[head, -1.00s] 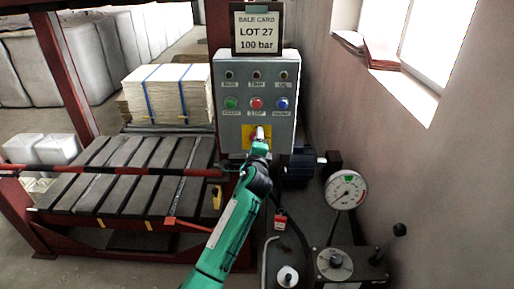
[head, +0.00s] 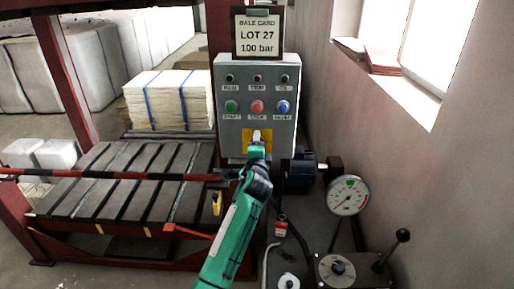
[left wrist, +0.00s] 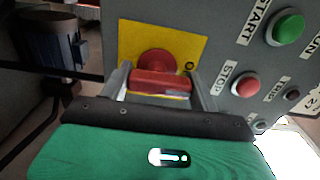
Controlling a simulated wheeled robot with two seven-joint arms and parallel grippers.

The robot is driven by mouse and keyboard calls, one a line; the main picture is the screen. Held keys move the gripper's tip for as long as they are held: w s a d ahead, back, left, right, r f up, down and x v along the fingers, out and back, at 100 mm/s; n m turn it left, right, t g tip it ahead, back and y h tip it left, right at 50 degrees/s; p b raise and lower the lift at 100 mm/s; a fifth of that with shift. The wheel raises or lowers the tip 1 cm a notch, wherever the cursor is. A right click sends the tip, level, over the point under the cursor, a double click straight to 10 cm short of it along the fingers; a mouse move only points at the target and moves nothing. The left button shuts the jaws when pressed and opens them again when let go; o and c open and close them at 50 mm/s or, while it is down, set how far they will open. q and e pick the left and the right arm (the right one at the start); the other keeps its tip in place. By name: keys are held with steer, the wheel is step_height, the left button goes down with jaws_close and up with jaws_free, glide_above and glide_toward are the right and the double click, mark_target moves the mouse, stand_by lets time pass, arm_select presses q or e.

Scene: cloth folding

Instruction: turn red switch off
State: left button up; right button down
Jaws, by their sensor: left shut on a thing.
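The red switch (left wrist: 160,82) has a round red base and a bar-shaped handle on a yellow plate (left wrist: 190,48). In the left wrist view, the handle sits between the two fingers of my left gripper (left wrist: 160,88), which is shut on it. In the head view, my left gripper (head: 257,137) reaches up to the yellow plate (head: 248,144) at the bottom of the grey control panel (head: 225,140) and hides the switch. My right gripper is not in view.
Above the plate are green START (head: 231,106), red STOP (head: 257,106) and blue (head: 282,106) buttons. A card (head: 257,32) tops the panel. A pressure gauge (head: 346,195) and black-knobbed lever (head: 402,235) stand right. A slatted press bed (head: 130,180) lies left.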

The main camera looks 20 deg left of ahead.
arm_select(q)
steer(key=o, duration=1)
steer(key=shift+s, duration=0.15)
steer(key=shift+b+v, duration=1.45)
steer(key=shift+v, duration=5.4)
steer(key=shift+f, duration=0.1)
